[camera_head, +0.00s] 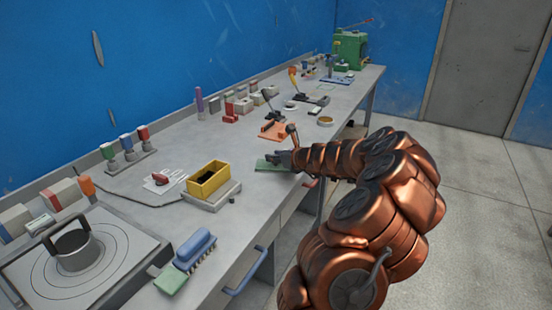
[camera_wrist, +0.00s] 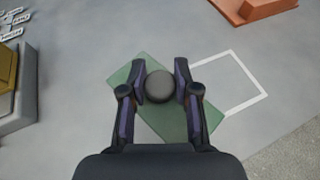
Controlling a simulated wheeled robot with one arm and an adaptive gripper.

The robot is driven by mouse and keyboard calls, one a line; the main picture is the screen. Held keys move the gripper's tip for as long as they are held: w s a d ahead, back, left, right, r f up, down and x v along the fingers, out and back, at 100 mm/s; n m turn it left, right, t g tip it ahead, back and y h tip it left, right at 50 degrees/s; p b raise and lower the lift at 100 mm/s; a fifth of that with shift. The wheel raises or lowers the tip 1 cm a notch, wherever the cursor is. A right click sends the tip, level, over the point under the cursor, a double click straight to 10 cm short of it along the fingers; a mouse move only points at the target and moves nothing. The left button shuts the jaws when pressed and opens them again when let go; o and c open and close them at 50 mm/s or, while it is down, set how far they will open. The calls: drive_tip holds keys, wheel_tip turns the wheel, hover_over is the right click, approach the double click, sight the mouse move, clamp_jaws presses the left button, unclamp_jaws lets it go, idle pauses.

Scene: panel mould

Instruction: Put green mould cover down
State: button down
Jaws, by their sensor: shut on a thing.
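The green mould cover (camera_wrist: 132,76) is a flat green plate with a dark round knob (camera_wrist: 160,87) on top. My gripper (camera_wrist: 161,78) is shut on this knob, one finger on each side. The cover lies turned at an angle below the fingers in the wrist view. In the head view the cover (camera_head: 270,165) shows low over the bench, at the tip of my gripper (camera_head: 284,158). I cannot tell whether it touches the bench. A white square outline (camera_wrist: 248,72) is marked on the bench to the right of the cover in the wrist view.
A yellow open box (camera_head: 208,180) on a grey base stands nearer on the bench (camera_head: 185,226). An orange block (camera_head: 273,131) stands beyond the cover. The bench's front edge is close to the cover. Bare bench surface surrounds the white outline.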

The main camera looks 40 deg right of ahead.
drive_tip(key=shift+f, duration=0.25)
drive_tip(key=c, duration=0.8)
unclamp_jaws()
drive_tip(key=shift+c, duration=0.2)
drive_tip(key=shift+r, duration=0.1)
drive_tip(key=shift+s+r, duration=0.1)
drive_tip(key=shift+s, duration=0.1)
drive_tip(key=v, duration=1.1)
drive_tip(key=shift+s+r, duration=0.2)
drive_tip(key=shift+s, duration=0.1)
